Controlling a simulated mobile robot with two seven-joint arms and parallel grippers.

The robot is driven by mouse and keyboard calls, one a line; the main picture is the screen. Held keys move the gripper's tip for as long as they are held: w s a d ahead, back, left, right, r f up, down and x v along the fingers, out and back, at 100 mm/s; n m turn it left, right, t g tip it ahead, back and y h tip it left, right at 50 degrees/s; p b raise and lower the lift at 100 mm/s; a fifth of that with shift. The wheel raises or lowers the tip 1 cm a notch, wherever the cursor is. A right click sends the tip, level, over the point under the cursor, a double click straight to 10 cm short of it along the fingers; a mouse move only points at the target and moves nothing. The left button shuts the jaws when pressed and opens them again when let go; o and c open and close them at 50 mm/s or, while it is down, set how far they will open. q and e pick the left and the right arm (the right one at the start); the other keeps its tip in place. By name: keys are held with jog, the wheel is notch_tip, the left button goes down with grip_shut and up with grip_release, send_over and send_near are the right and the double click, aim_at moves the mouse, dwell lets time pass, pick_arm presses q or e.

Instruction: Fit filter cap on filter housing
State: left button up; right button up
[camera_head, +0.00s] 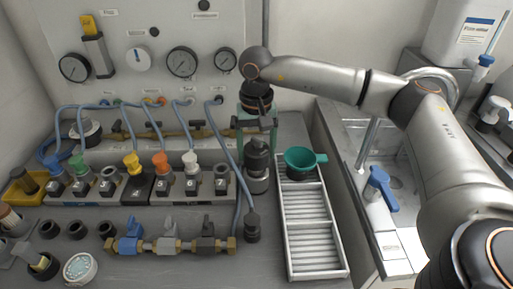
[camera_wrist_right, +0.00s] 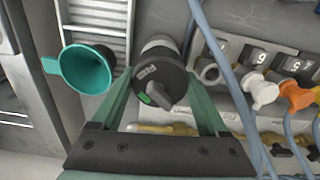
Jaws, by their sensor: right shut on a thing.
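My right gripper (camera_head: 258,143) points down and is shut on the dark filter cap (camera_head: 257,158). The right wrist view shows the cap (camera_wrist_right: 160,86) between the two green fingers, with a small label and a green mark on its face. The grey filter housing (camera_head: 258,184) stands upright directly below the cap. In the right wrist view the housing (camera_wrist_right: 159,47) shows just behind the cap, roughly in line with it. The cap appears to sit on or just above the housing; I cannot tell whether it is seated. My left gripper is out of view.
A green funnel-like cup (camera_head: 300,161) rests on the white slatted rack (camera_head: 312,232) to the right. A valve block (camera_head: 180,190) with coloured plugs and blue hoses stands left. A brass manifold (camera_head: 168,244) lies in front. A sink (camera_head: 390,175) is at the right.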

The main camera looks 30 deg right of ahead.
jog(key=shift+f+b, duration=0.95)
jog(key=shift+f, duration=0.6)
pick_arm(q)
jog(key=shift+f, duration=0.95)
pick_arm(e)
jog(key=o, duration=1.3)
jog(key=shift+r, duration=0.85)
notch_tip(320, 180, up, 10)
jog(key=shift+f+p, duration=0.1)
jog(key=shift+p, duration=0.4)
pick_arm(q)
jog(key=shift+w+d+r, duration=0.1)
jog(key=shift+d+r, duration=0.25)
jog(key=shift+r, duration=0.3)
pick_arm(e)
jog(key=shift+r, duration=0.55)
